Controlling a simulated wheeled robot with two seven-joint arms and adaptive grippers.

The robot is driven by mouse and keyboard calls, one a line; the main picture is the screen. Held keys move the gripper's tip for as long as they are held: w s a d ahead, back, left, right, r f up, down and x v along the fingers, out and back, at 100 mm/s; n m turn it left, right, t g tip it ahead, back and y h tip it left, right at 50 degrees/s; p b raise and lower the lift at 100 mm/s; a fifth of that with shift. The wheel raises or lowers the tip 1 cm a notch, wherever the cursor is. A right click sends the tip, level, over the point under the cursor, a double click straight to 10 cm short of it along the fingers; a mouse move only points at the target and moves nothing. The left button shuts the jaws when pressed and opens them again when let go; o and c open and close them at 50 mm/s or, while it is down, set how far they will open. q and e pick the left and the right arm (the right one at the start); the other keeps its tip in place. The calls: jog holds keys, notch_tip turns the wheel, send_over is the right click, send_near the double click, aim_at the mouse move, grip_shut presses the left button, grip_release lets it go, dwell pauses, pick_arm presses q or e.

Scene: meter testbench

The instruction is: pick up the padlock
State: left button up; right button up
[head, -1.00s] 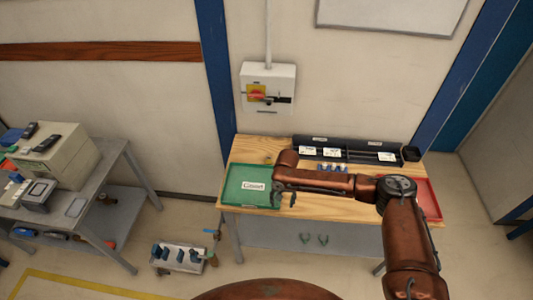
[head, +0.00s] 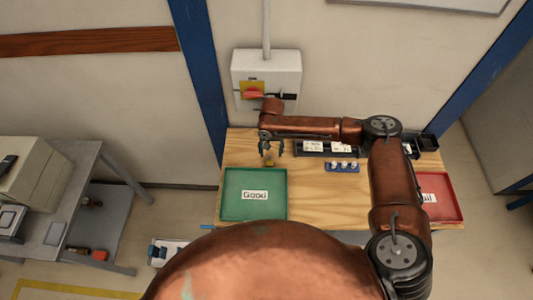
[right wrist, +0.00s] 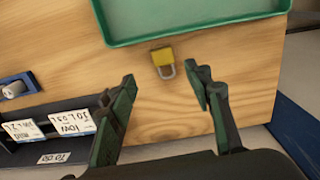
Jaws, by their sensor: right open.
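The padlock (right wrist: 161,56) has a yellow body and a grey shackle and lies on the wooden tabletop close to the rim of the green tray, seen in the right wrist view. In the head view it is a small yellow spot (head: 269,162) just behind the green tray. My right gripper (head: 271,151) is open above the table by the padlock. In the right wrist view the padlock's shackle shows between the two open fingers (right wrist: 165,81), with nothing held. My left gripper is not in view.
The green tray (head: 227,205) labelled "Good" is in front of the padlock. A blue holder with white-topped pieces (head: 342,167) and a black rack (head: 312,149) stand to the right. A red tray (head: 447,205) is farther right. A switch box (head: 267,72) hangs on the wall behind.

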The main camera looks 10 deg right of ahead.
aim_at(270, 162)
jog(key=shift+w, duration=0.25)
jog(key=shift+f, duration=0.15)
notch_tip(270, 162, down, 2)
jog(key=shift+f, duration=0.15)
jog(key=f, duration=0.3)
jog(key=f+p, duration=0.1)
jog(key=f, duration=0.1)
jog(key=shift+s+a, duration=0.15)
jog(key=shift+a, duration=0.1)
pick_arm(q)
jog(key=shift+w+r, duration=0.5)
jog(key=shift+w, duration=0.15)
pick_arm(e)
jog(key=shift+c, duration=0.2)
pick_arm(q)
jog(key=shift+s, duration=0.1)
pick_arm(e)
grip_shut()
jog(key=shift+r, duration=0.1)
